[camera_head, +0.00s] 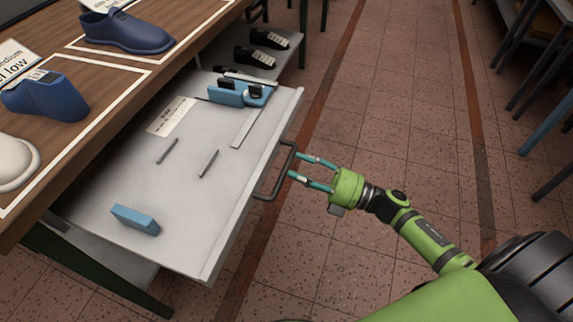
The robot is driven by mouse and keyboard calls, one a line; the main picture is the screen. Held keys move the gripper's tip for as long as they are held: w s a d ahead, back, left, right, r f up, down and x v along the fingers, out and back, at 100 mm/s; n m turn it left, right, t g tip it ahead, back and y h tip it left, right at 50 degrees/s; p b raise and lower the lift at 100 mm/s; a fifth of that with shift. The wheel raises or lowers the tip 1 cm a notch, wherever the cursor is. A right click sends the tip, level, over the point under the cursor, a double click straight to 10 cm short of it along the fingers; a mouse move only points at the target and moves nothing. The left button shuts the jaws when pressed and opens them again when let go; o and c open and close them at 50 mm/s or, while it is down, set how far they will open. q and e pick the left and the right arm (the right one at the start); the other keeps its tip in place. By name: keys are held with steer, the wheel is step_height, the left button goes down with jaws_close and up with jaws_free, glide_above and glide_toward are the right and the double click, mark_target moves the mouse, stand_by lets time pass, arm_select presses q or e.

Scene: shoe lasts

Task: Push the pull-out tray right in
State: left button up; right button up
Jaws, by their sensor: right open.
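The white pull-out tray (190,205) is drawn out from under the wooden table. A dark bar handle (276,171) is fixed to its right front edge. My right gripper (304,168) is open, with its two teal fingertips pointing left at the handle. The fingertips are at or very near the handle's outer bar; I cannot tell if they touch it. My left gripper is not in view.
On the tray lie a blue block (135,219), two thin grey rods, a paper sheet (171,116), a ruler-like strip and a blue device (240,92). Shoe lasts (127,31) stand on the wooden table (110,84). The tiled floor (390,120) beyond the handle is clear.

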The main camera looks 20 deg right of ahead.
mark_target(289, 166)
steer(key=shift+x, duration=1.85)
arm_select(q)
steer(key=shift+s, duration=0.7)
arm_select(e)
jaws_close()
steer(key=shift+f, duration=0.1)
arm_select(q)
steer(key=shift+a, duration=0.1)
